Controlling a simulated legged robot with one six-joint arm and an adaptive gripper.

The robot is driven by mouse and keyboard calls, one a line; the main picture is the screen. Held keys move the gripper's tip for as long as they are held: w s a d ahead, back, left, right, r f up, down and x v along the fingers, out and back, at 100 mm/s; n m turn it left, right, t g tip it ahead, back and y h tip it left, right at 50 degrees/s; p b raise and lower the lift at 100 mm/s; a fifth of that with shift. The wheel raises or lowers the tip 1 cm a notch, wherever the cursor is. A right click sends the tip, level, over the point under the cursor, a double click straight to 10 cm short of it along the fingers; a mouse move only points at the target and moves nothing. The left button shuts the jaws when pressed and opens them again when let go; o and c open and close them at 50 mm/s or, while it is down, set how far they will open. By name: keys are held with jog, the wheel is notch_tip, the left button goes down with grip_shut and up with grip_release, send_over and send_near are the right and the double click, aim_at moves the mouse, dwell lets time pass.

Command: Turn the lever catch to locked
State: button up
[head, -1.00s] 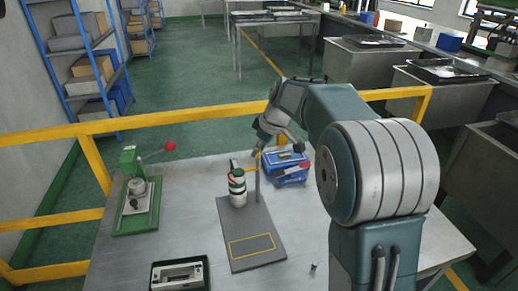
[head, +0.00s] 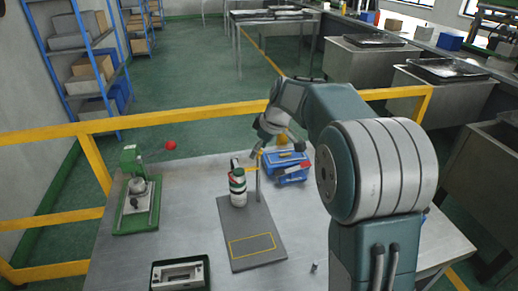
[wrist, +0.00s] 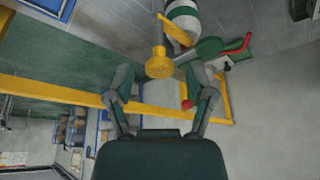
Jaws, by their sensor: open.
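A yellow lever-like part (wrist: 160,64) with a round end shows in the wrist view, beside a white cylinder with a green band (wrist: 185,20). I cannot tell whether it is the lever catch or which setting it is in. My gripper (wrist: 160,84) is open; its two fingers stand apart on either side of the yellow round end, with no contact clear. In the head view my gripper (head: 266,138) hangs above the table, near a thin upright post. A white-and-green upright fixture (head: 238,190) with a red part stands left of it on a grey plate (head: 256,222).
A blue box (head: 286,168) with a red part lies just right of the post. A green press (head: 136,190) with a red-ball lever stands at the left. A dark tray (head: 180,273) is at the front. A yellow rail (head: 180,122) runs behind the table.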

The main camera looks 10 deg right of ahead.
jog(key=shift+r, duration=0.15)
jog(key=v, duration=1.1)
jog(key=shift+d+r, duration=0.2)
jog(key=shift+s, duration=0.1)
jog(key=s+a+m+t+h, duration=0.1)
jog(key=s+a+m, duration=0.15)
jog(key=s, duration=0.55)
jog(key=s+a+m+h, duration=0.1)
jog(key=s+m, duration=0.2)
jog(key=s, duration=0.5)
jog(key=s+f+m, duration=0.2)
jog(key=s+f, duration=0.2)
jog(key=s, duration=0.3)
jog(key=s+f+m+t+h, duration=0.1)
jog(key=s+f+m, duration=0.1)
jog(key=s+f, duration=0.2)
jog(key=shift+s+f+t, duration=0.15)
jog(key=shift+s+t, duration=0.15)
jog(key=shift+s, duration=1.25)
